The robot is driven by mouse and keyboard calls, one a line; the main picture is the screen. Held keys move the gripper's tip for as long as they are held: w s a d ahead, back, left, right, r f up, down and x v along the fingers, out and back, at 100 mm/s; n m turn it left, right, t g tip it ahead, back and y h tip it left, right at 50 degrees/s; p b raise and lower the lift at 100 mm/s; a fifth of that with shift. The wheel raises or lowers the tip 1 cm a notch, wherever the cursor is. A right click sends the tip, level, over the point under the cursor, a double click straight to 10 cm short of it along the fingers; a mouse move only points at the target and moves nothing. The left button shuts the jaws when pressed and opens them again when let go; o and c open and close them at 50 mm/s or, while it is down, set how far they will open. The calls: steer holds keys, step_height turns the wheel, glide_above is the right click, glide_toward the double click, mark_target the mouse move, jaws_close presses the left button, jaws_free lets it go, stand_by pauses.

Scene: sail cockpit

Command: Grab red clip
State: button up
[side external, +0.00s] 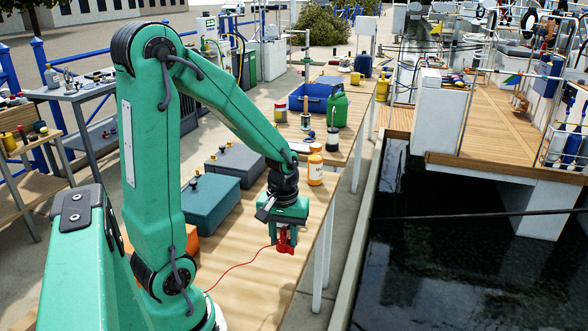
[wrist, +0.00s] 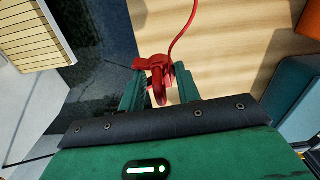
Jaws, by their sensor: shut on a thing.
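The red clip (side external: 284,242) hangs below my gripper (side external: 288,230) in the side external view, above the wooden table. A thin red cable runs from it down to the left across the table. In the wrist view the red clip (wrist: 157,75) sits between the two green fingers of my gripper (wrist: 159,88), with its red cable rising toward the top edge. My gripper is shut on the clip. Part of the clip is hidden by the fingers.
The wooden table (side external: 262,275) is clear around the cable. A teal box (side external: 210,207) and a grey box (side external: 236,165) stand left of my gripper. An orange-and-white bottle (side external: 315,170) stands behind it. Dark water (side external: 440,270) lies beyond the table's right edge.

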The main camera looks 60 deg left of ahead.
steer(key=d+r, duration=0.3)
steer(key=d, duration=0.3)
steer(key=shift+r, duration=0.35)
stand_by(0.4)
